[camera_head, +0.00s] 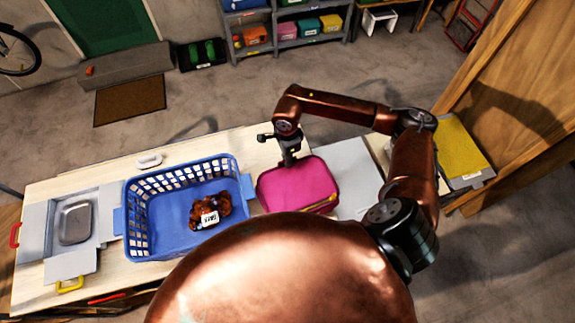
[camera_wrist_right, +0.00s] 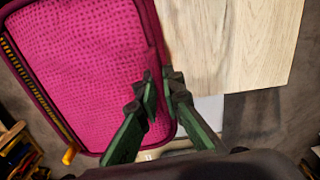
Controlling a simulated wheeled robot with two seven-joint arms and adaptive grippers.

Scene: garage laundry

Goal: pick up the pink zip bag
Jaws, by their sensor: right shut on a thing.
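The pink zip bag (camera_head: 297,184) is right of the blue basket at the table's right end. A yellow zip runs along its near edge. My right gripper (camera_head: 290,157) is at the bag's far edge in the head view. In the right wrist view, the pink bag (camera_wrist_right: 85,60) fills the left side, and the dark green fingers of my right gripper (camera_wrist_right: 163,85) are shut on its edge. I cannot tell whether the bag is clear of the surface below. My left gripper is not in view.
A blue basket (camera_head: 182,238) holding a brown plush with a white tag (camera_head: 209,212) stands just left of the bag. A grey open box with a metal tray (camera_head: 75,223) is at the table's left. A wooden panel (camera_head: 520,90) rises at the right.

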